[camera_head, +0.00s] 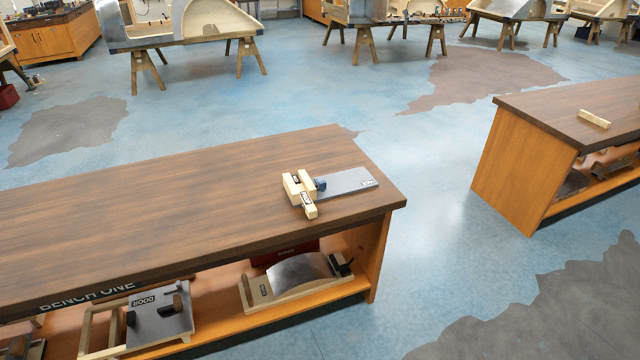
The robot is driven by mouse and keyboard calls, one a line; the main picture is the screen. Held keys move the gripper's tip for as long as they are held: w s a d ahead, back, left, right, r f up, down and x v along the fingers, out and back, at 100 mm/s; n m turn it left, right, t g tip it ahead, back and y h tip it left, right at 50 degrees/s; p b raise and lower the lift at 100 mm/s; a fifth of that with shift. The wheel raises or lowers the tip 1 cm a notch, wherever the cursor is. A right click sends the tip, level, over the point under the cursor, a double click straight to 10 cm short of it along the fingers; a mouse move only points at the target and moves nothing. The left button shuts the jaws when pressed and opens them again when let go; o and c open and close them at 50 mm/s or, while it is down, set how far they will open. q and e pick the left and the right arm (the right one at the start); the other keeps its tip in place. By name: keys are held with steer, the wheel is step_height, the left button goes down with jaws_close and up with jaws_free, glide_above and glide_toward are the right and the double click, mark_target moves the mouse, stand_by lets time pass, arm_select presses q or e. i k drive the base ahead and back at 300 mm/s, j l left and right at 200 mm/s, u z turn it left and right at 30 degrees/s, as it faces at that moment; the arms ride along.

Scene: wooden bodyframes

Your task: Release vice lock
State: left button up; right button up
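The vice (301,193) sits on top of the near wooden bench, close to its right end. It has pale wooden jaws or blocks, a small dark blue part (320,184) on its right side, and a flat grey plate (346,182) reaching to the right. Small dark labels show on the wood and on the plate, too small to read. I cannot tell which part is the lock or how it is set. Neither of my grippers is in this view.
The near bench (150,208) has a lower shelf with a curved metal panel (300,272) and a door panel (160,318). Its top is otherwise clear. A second bench (520,165) stands at right with a wooden block (594,119). Open floor lies between them. Wooden bodyframes on trestles stand behind.

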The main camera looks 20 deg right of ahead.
mark_target(321, 185)
steer(key=i+l+z, duration=0.15)
steer(key=i+z, duration=0.6)
steer(key=i, duration=0.3)
steer(key=i+j+z, duration=0.15)
steer(key=i+z, duration=0.25)
steer(key=i, duration=0.1)
